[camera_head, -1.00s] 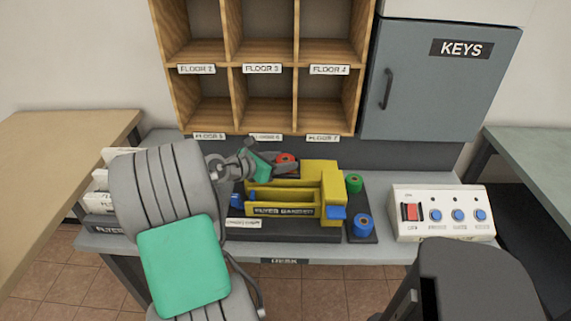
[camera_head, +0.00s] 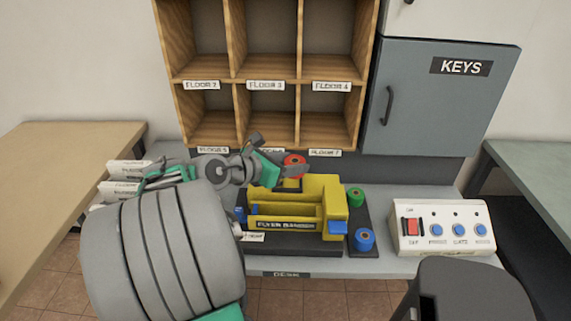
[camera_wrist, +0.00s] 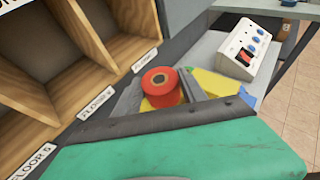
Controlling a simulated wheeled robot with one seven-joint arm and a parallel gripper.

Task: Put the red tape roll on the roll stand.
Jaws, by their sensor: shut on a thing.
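The red tape roll (camera_head: 295,160) is held by my gripper (camera_head: 289,167) behind the yellow flyer bander (camera_head: 323,195), near the lower cubbies. In the wrist view the roll (camera_wrist: 160,84) sits between the finger ends, its round top and hole showing. My gripper is shut on it; the roll appears raised above a yellow part. A dark base (camera_head: 353,246) right of the bander carries a green roll (camera_head: 355,197) and a blue roll (camera_head: 364,239); I cannot tell for sure that this is the roll stand. My arm hides part of the desk's left side.
The wooden FLOOR cubbies (camera_head: 265,87) rise close behind my gripper. A grey KEYS cabinet (camera_head: 440,100) hangs at the right. A white button box (camera_head: 442,227) stands at the desk's right end. Labelled trays (camera_head: 125,187) stand at the left.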

